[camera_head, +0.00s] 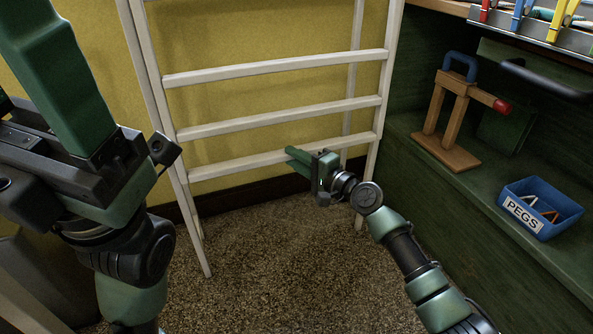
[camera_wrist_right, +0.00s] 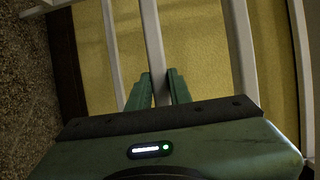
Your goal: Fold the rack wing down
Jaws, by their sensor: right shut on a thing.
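The rack wing (camera_head: 275,110) is a white ladder-like frame with several rungs, standing steeply in front of the yellow wall in the head view. Its side rails run down towards the floor. My right gripper (camera_head: 300,158) is at its lowest visible rung (camera_head: 235,167), right of the middle. In the right wrist view, the two green fingers (camera_wrist_right: 159,88) are shut on this white bar (camera_wrist_right: 153,45), one on each side. My left gripper (camera_head: 95,150) is large and close at the left of the head view, apart from the rack; its jaw opening is not clear.
A green shelf unit (camera_head: 450,210) stands at the right. It holds a wooden stand (camera_head: 455,110) with a blue handle and a blue box (camera_head: 540,207) labelled PEGS. A tray of coloured clothespins (camera_head: 540,20) sits above. The speckled floor (camera_head: 285,260) before the rack is clear.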

